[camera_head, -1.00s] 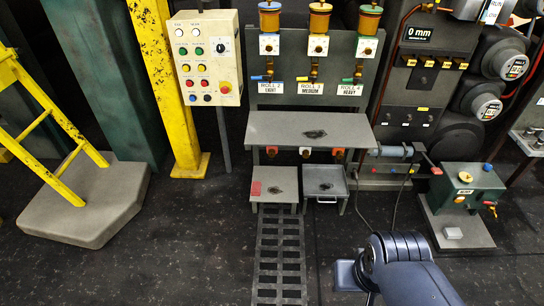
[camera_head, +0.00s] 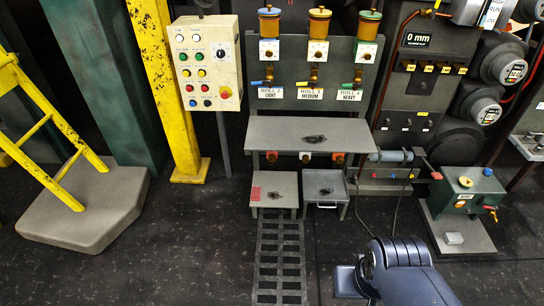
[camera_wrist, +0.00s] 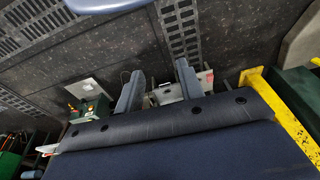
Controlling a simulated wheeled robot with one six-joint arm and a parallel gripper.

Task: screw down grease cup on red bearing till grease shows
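Reservoirs with blue (camera_head: 269,11), orange (camera_head: 319,13) and green (camera_head: 370,15) lids stand above. A control box (camera_head: 206,62) and yellow post (camera_head: 172,90) are left; a green box (camera_head: 466,186) is right. Two low trays, one on the left (camera_head: 273,190), one on the right (camera_head: 324,187), stand below.

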